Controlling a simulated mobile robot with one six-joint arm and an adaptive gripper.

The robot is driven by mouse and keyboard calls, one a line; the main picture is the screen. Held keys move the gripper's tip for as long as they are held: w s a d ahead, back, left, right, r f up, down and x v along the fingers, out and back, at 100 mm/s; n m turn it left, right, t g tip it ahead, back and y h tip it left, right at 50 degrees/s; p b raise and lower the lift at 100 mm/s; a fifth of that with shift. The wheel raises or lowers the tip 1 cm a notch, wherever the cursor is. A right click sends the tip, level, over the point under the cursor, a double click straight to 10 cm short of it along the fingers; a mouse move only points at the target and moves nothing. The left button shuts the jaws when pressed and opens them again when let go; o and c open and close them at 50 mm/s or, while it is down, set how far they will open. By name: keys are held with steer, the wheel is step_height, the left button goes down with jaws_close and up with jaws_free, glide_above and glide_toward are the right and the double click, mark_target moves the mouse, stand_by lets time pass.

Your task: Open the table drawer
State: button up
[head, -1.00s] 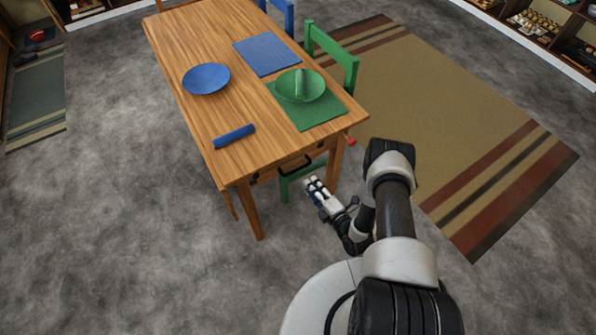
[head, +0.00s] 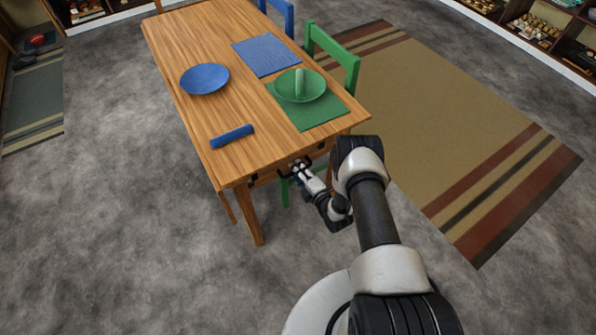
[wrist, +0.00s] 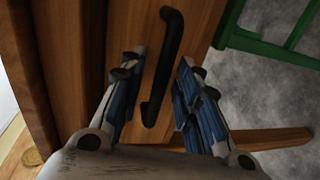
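The wooden table (head: 185,75) has a drawer in its near end, under the top. The drawer's black bar handle (wrist: 163,68) shows in the wrist view against the wooden drawer front (wrist: 134,22). My gripper (wrist: 158,75) is open, with its blue-padded fingers on either side of the handle and a gap to each. In the head view my gripper (head: 298,170) is at the table's near end, just under the top, and partly covers the handle. The drawer looks closed.
A green chair (head: 335,50) stands at the right side. The floor left of the table is clear.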

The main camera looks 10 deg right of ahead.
jaws_close()
stand_by(0.6)
